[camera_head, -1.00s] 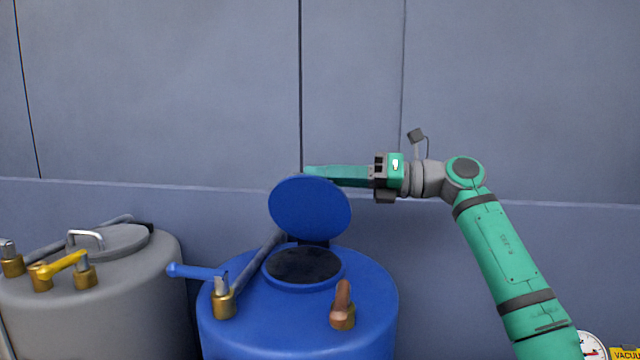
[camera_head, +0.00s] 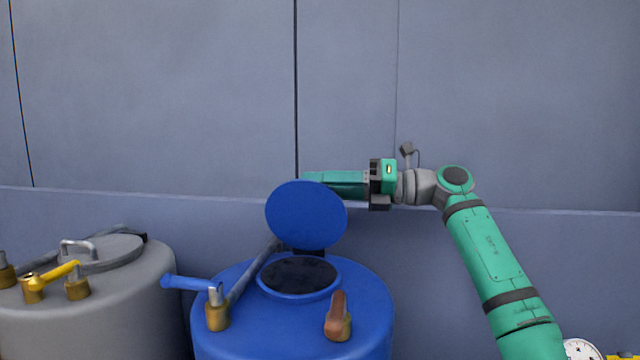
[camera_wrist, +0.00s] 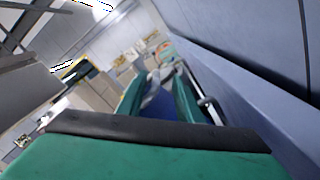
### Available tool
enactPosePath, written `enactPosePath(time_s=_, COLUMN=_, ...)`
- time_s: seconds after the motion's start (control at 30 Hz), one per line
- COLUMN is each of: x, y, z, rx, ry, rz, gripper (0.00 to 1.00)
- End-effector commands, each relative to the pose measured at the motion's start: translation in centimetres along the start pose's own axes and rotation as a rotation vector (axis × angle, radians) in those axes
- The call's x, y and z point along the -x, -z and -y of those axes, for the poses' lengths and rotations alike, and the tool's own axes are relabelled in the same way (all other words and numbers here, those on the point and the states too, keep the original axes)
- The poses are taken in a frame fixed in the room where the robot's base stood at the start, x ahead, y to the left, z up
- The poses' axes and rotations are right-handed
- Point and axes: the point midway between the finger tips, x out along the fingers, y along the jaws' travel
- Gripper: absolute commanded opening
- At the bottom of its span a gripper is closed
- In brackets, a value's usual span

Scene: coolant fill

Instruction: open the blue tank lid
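The blue tank (camera_head: 300,335) stands at the lower middle of the head view. Its round blue lid (camera_head: 306,216) is swung up, nearly upright, at the back of the dark round opening (camera_head: 299,275). My gripper (camera_head: 312,177) reaches in from the right at the lid's top edge, and the lid hides part of its fingers. In the wrist view the two green fingers (camera_wrist: 158,90) are apart, with blue, probably the lid, between them. A pale bar, perhaps the lid handle (camera_wrist: 212,108), shows beside the right finger. Contact with the lid cannot be told.
A grey tank (camera_head: 90,295) with a closed lid and a yellow valve lever (camera_head: 55,278) stands at the left. A grey wall (camera_head: 480,110) is close behind.

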Motion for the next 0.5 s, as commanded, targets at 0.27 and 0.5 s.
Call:
enactPosePath(time_s=0.27, x=0.07, y=-0.08, z=-0.09, rx=0.002, ry=0.001, rz=0.001, gripper=0.28)
enactPosePath(time_s=0.5, x=0.03, y=-0.17, z=-0.26, rx=0.004, ry=0.0, rz=0.002, gripper=0.28)
